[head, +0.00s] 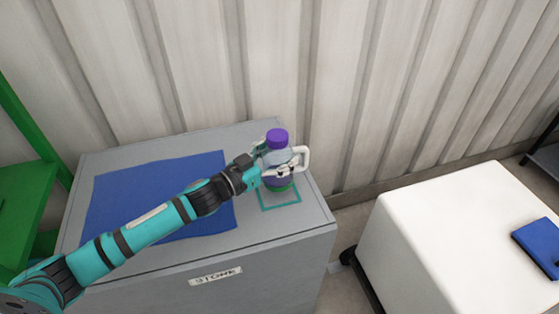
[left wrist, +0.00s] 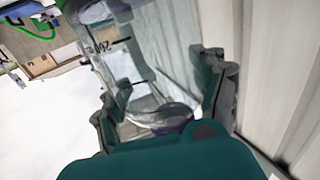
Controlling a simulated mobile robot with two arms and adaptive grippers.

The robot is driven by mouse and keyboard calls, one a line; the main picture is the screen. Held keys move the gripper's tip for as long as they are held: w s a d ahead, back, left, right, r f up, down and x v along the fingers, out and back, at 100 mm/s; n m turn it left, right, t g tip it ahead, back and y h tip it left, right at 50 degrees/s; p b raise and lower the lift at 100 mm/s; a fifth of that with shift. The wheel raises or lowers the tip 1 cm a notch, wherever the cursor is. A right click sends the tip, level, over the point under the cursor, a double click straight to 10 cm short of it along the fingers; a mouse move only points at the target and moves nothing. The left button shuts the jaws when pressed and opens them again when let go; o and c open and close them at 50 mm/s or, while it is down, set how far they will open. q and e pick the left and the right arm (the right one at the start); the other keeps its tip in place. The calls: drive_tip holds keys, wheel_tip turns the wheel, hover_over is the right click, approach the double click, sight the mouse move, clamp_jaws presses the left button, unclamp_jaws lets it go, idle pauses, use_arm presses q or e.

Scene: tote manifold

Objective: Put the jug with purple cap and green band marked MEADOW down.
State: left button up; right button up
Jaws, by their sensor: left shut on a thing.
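The jug (head: 278,138) has a purple cap, a clear body with purple contents, a green band low down and a white handle on its right. It looks upright over the teal square outline (head: 265,208) near the right end of the grey cabinet top. My left gripper (head: 277,171) comes from the left and is shut around the jug's body. I cannot tell whether the jug's base touches the top. My right gripper is out of view.
A blue mat (head: 130,185) lies on the cabinet (head: 110,161), left of the outline, under my arm. A corrugated wall (head: 230,60) stands close behind. A white table (head: 440,220) with a blue object (head: 540,245) is at right, across a gap. A green frame (head: 20,200) is at left.

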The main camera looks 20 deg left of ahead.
use_arm(q)
wheel_tip(320, 180, down, 3)
drive_tip(key=shift+r, duration=0.2)
drive_tip(key=shift+f, duration=0.25)
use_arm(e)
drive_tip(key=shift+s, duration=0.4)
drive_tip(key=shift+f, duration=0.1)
use_arm(q)
drive_tip(key=o, duration=1.5)
drive_tip(key=shift+c, duration=0.2)
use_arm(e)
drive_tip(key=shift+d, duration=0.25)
use_arm(q)
drive_tip(key=shift+s, duration=0.1)
drive_tip(key=b+v, duration=0.1)
drive_tip(key=v, duration=1.1)
drive_tip(key=shift+b, duration=0.4)
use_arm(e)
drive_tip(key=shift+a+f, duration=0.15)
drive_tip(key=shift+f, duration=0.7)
